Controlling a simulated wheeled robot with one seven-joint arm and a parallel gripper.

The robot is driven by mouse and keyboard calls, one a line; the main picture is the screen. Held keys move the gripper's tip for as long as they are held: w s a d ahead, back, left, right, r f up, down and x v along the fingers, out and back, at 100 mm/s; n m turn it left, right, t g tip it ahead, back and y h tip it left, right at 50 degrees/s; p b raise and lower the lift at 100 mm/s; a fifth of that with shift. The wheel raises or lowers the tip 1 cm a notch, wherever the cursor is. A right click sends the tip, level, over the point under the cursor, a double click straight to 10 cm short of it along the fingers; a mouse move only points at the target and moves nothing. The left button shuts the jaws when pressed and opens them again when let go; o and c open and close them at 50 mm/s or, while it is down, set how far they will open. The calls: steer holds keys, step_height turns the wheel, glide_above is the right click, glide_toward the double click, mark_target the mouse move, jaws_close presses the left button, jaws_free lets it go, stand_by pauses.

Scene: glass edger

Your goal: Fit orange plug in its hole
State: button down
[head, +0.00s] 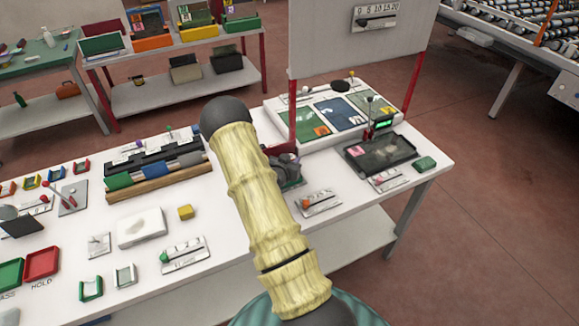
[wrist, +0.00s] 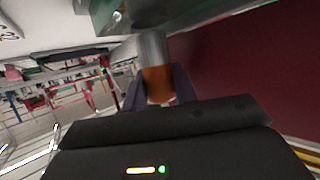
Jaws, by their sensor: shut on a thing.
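In the wrist view my gripper (wrist: 160,92) is shut on the orange plug (wrist: 158,80), which sits between its two dark fingers. A grey metal cylinder (wrist: 152,46) lies straight beyond the plug and seems to meet it; I cannot tell whether it is part of the plug or a separate thing. In the head view my pale yellow arm crosses the middle of the white bench (head: 225,215) and hides the plug. A dark grey shape (head: 288,170) shows just right of the arm; I cannot tell what it is. I cannot make out the plug's hole in either view.
Right of my arm are a panel with an orange knob (head: 320,203), a dark tray (head: 380,153) and a green block (head: 425,164). A grey upright board (head: 350,50) on red posts rises behind. Left are a yellow block (head: 186,212) and a white pad (head: 140,227).

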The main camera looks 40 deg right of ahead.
steer(key=f, duration=0.1)
steer(key=a+f, duration=0.1)
steer(key=f, duration=0.1)
steer(key=shift+f+b, duration=0.1)
steer(key=shift+b, duration=0.3)
steer(key=shift+s+a+f, duration=0.1)
steer(key=shift+s+f, duration=0.1)
steer(key=c, duration=1.4)
jaws_free()
steer(key=shift+w+f, duration=0.1)
steer(key=shift+w+d, duration=0.15)
steer(key=shift+d, duration=0.1)
steer(key=shift+r, duration=0.2)
steer(key=shift+a+r, duration=0.1)
steer(key=b+v, duration=0.2)
steer(key=v, duration=0.9)
steer(key=shift+s+a+r, duration=0.2)
steer(key=shift+s+a, duration=0.05)
